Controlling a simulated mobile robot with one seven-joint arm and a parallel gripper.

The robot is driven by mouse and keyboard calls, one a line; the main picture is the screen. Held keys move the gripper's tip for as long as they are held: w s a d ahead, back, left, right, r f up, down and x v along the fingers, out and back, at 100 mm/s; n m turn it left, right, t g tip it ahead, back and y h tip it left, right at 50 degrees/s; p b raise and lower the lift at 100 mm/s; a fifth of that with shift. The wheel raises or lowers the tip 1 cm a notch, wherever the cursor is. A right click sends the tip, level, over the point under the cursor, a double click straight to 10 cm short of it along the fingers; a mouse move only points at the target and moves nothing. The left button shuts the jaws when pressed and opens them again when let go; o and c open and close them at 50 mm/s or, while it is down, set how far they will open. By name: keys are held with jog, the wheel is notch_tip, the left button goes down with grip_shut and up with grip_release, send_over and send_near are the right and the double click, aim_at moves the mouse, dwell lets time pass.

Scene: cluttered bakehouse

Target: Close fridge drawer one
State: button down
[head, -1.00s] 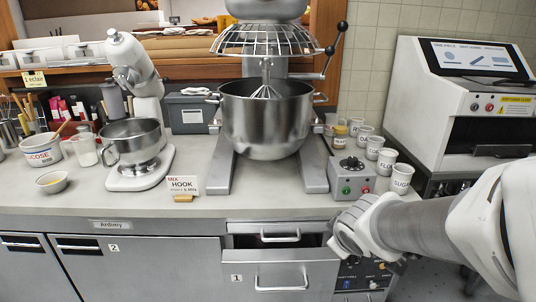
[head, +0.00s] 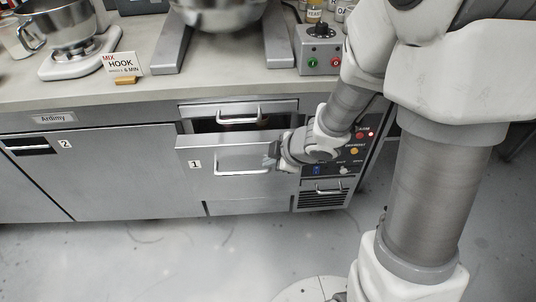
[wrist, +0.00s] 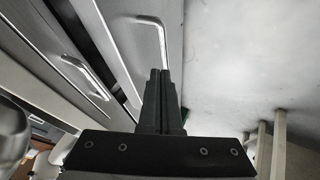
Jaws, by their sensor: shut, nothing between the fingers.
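Fridge drawer one (head: 205,182) is a steel drawer front with a "1" label and a bar handle (head: 240,173). It stands out from the fridge counter, partly open, with a dark gap above its top edge. My gripper (head: 268,158) is at the right end of this drawer front, close to it; I cannot tell if it touches. In the wrist view the black fingers (wrist: 160,74) are together and empty, with a bar handle (wrist: 150,22) just beyond their tips.
A narrower drawer (head: 280,106) with its own handle sits above. The control panel (head: 350,155) with knobs and a red light is to the right, partly behind my arm. Door "2" (head: 110,165) is to the left. The grey floor (head: 180,260) in front is clear.

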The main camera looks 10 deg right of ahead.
aim_at(259, 136)
jog(key=b+x, duration=0.4)
jog(key=x, duration=0.4)
jog(key=shift+s+f+b, duration=0.1)
jog(key=shift+f+b, duration=0.05)
jog(key=shift+b, duration=0.15)
jog(key=w, duration=0.3)
jog(key=shift+w+p, duration=0.1)
jog(key=shift+p, duration=0.2)
jog(key=shift+w, duration=0.6)
jog(key=shift+w+p, duration=0.25)
jog(key=shift+p, duration=0.2)
jog(key=w+p, duration=0.4)
jog(key=w, duration=0.2)
jog(key=shift+d, duration=0.15)
jog(key=shift+w+p, duration=0.3)
jog(key=shift+w, duration=0.3)
jog(key=shift+s, duration=0.15)
